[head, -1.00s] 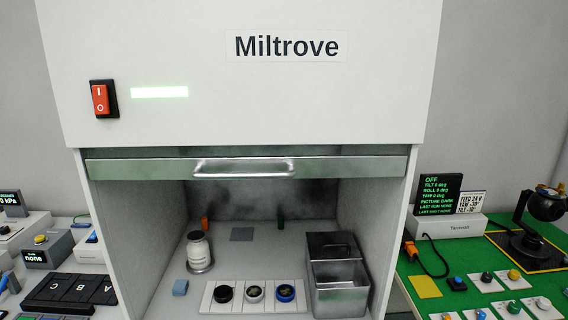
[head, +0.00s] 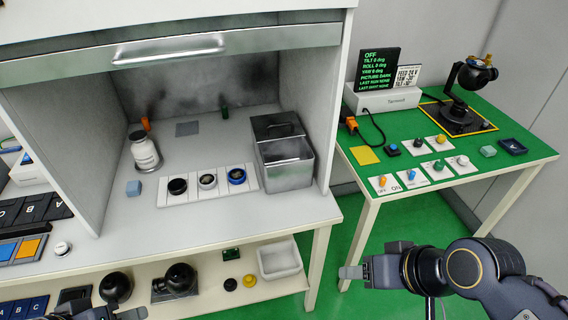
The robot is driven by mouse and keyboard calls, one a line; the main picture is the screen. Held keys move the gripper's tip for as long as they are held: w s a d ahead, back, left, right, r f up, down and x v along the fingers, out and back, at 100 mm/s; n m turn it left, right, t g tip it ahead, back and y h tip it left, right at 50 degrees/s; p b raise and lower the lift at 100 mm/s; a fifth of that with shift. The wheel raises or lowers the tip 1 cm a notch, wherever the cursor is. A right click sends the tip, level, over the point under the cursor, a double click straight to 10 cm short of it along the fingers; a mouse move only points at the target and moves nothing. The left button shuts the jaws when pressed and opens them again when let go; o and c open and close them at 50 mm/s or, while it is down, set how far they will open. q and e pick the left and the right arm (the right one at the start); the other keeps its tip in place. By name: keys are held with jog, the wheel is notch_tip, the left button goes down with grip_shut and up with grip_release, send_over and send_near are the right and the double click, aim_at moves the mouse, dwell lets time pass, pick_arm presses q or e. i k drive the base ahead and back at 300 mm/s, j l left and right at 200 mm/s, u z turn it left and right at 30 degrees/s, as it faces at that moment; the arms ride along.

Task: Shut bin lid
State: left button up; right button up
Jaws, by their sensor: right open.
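The metal bin (head: 287,176) stands at the right side inside the hood, on its pale floor. Its lid (head: 277,126) is raised at the back, and the bin's top shows open in front of it. My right gripper (head: 346,272) is open and empty, in front of and below the bench's right end, well away from the bin. My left gripper (head: 132,314) shows only partly at the bottom edge, far from the bin; its jaws cannot be made out.
The hood's raised sash with handle (head: 168,50) hangs above the opening. A green table (head: 400,165) stands right, beyond a gap.

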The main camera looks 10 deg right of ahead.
aim_at(276, 120)
jog(key=i+l, duration=0.15)
jog(key=l, duration=0.2)
jog(key=i+l, duration=0.15)
jog(key=l, duration=0.2)
jog(key=i+l, duration=0.2)
jog(key=l, duration=0.15)
jog(key=i+l, duration=0.15)
jog(key=l, duration=0.2)
jog(key=j+u, duration=0.05)
